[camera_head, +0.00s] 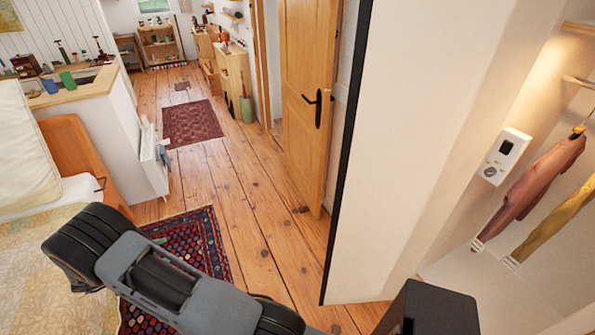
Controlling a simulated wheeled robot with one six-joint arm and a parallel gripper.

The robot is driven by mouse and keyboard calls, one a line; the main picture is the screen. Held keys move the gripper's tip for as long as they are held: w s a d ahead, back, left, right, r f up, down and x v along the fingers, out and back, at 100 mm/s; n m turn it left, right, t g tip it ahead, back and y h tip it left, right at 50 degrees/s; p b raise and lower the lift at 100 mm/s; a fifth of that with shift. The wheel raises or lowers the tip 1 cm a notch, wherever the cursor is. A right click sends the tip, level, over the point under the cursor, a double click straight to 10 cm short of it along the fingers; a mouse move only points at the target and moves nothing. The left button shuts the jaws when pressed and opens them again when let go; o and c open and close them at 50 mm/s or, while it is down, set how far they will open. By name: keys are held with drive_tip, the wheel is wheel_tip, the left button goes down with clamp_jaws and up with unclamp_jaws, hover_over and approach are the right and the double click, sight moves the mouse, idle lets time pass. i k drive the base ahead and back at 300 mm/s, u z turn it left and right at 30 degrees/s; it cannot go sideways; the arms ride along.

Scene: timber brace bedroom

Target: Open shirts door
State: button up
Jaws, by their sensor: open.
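A pink shirt (533,185) and a yellow shirt (562,215) hang in a pale alcove at the right edge. I see no closed door in front of the part of the alcove in view; its right side is cut off. I cannot tell which panel is the shirts door. A wide white panel (425,140) with a black left edge stands left of the shirts; it may be a wall or a door. My arm reaches across the bottom left, above the bed and rug. My gripper cannot be made out at its far end.
A wooden door (308,75) with a black handle stands left of the white panel. A bed (40,245) and a white counter (105,130) are at left. A patterned rug (195,240) lies on the plank floor. The corridor beyond has open floor.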

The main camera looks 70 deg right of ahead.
sight(433, 84)
drive_tip(key=z, duration=0.6)
drive_tip(key=i, duration=1)
drive_tip(key=z, duration=1.6)
drive_tip(key=i, duration=0.5)
drive_tip(key=z, duration=0.45)
